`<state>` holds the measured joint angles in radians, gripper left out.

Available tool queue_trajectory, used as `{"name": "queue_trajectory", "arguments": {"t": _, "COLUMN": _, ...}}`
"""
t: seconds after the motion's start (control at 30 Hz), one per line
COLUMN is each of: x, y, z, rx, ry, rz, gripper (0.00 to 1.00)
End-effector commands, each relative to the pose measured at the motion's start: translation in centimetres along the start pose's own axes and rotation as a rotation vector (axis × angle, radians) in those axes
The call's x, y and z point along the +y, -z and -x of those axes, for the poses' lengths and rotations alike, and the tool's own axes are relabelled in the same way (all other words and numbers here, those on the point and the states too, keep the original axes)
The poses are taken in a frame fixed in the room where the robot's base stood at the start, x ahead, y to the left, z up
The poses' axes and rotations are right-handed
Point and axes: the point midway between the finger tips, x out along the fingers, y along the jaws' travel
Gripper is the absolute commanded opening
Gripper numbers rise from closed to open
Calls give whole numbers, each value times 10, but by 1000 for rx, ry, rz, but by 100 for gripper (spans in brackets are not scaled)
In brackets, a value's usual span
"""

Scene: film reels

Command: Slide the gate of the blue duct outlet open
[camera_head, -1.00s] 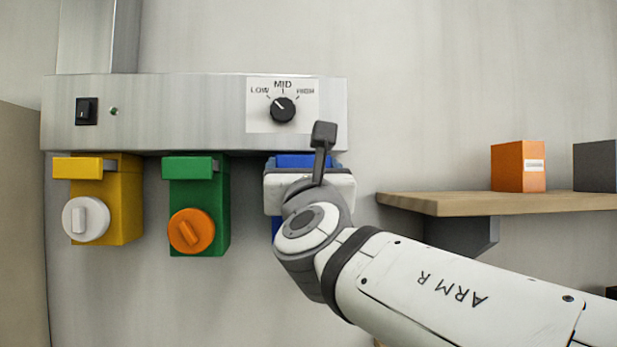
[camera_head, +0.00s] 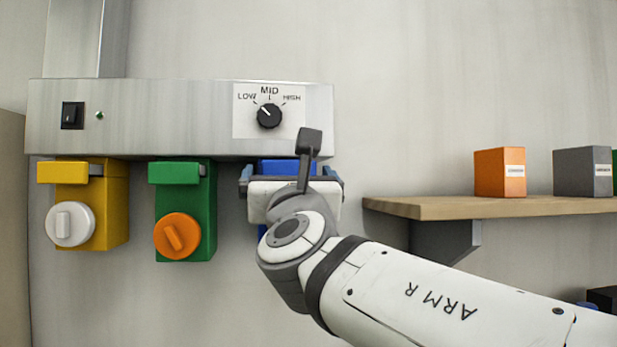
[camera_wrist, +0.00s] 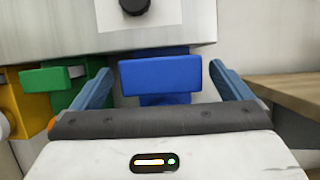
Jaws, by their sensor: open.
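The blue duct outlet (camera_head: 286,166) hangs under the right end of the steel duct box, mostly hidden behind my gripper in the head view. In the wrist view its blue gate bar (camera_wrist: 160,76) lies level at the front, with the darker blue body (camera_wrist: 168,99) behind and below. My gripper (camera_wrist: 161,82) is open and empty. One blue finger is left of the bar and one right of it, with a visible gap on each side. In the head view my gripper (camera_head: 289,174) is in front of the outlet; the outlet's lower part is hidden.
A green outlet (camera_head: 204,222) with an orange knob and a yellow outlet (camera_head: 113,215) with a white knob hang to the left. The steel duct box (camera_head: 180,118), with a switch and dial, is just above. A wooden shelf (camera_head: 480,207) with boxes is close on the right.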

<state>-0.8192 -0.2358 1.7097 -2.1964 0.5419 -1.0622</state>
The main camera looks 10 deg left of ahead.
Motion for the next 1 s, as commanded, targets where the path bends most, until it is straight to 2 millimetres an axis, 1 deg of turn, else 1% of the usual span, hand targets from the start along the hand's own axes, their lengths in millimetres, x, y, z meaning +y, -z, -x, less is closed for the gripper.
{"name": "queue_trajectory", "arguments": {"t": 0.03, "x": 0, "y": 2, "z": 10, "rx": -1, "ry": -2, "rz": -3, "gripper": 98}}
{"name": "queue_trajectory", "arguments": {"t": 0.2, "x": 0, "y": 3, "z": 40, "rx": -1, "ry": -3, "rz": -4, "gripper": 98}}
{"name": "queue_trajectory", "arguments": {"t": 0.3, "x": 0, "y": 3, "z": 54, "rx": 0, "ry": -3, "rz": -3, "gripper": 98}}
{"name": "queue_trajectory", "arguments": {"t": 0.4, "x": 0, "y": 3, "z": 63, "rx": 1, "ry": -1, "rz": -2, "gripper": 98}}
{"name": "queue_trajectory", "arguments": {"t": 0.53, "x": 0, "y": 2, "z": 68, "rx": 2, "ry": -1, "rz": -1, "gripper": 98}}
{"name": "queue_trajectory", "arguments": {"t": 1.0, "x": -1, "y": 2, "z": 67, "rx": 2, "ry": 0, "rz": 0, "gripper": 98}}
